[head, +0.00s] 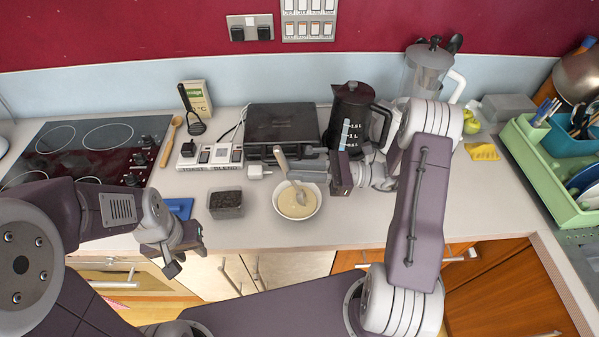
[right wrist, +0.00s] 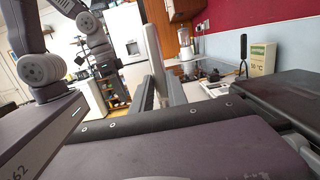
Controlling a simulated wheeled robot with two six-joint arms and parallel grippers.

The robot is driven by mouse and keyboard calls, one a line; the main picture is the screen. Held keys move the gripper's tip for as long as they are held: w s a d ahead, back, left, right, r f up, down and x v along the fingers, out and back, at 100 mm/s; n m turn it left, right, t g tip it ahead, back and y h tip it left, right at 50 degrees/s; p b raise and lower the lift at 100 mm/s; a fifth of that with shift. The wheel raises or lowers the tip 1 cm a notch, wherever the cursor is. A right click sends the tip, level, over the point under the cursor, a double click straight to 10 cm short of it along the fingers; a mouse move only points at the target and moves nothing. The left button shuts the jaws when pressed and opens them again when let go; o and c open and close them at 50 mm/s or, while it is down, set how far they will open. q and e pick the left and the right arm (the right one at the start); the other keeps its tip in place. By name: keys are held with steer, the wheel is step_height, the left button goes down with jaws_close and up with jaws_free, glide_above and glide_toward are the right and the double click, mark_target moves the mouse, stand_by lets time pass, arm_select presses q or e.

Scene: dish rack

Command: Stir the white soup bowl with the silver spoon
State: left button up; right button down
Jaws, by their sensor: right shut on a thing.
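The white soup bowl (head: 317,207) stands on the counter, holding pale yellow soup (head: 296,201). The silver spoon (head: 281,160) leans in it, its handle rising up and to the left; its lower end is in the soup, hidden. My right gripper (head: 288,168) reaches in from the right above the bowl's back rim and is shut on the spoon handle. In the right wrist view the handle (right wrist: 154,55) stands upright between the fingers (right wrist: 160,97). My left gripper (head: 188,262) hangs in front of the counter edge, its fingertips apart and empty.
A dark-filled square container (head: 225,202) is left of the bowl. A black appliance (head: 278,123) and a kettle (head: 350,115) stand behind. A hob (head: 85,150) is at left, a green dish rack (head: 540,170) at right. The counter's front right is clear.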

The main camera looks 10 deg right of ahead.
mark_target(280, 148)
steer(key=shift+x, duration=0.8)
steer(key=shift+d, duration=0.15)
steer(key=shift+w+p, duration=0.35)
steer(key=shift+p, duration=0.15)
steer(key=shift+s, duration=0.45)
step_height(280, 148, up, 8)
steer(key=p, duration=0.7)
steer(key=shift+f, duration=0.1)
